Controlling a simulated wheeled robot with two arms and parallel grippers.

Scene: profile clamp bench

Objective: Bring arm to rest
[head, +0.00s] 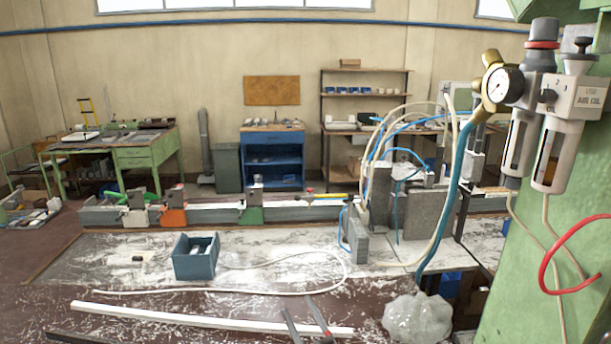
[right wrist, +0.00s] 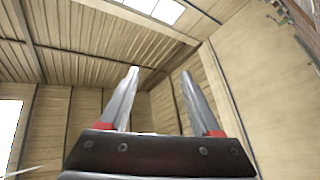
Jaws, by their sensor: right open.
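My right gripper (head: 297,303) shows at the bottom edge of the head view, its two grey fingers pointing up the picture. In the right wrist view, my right gripper (right wrist: 160,72) has its two fingers apart with nothing between them, against the ceiling and walls. The fingers have red parts at their bases. The rest of the right arm is out of the head view. My left gripper is in neither view.
Behind the fingers are a white bar (head: 210,320), a blue bin (head: 194,262) and a clamp rail (head: 215,215). A clear plastic bag (head: 417,318) is to their right. A green column (head: 545,230) with air units stands at the right.

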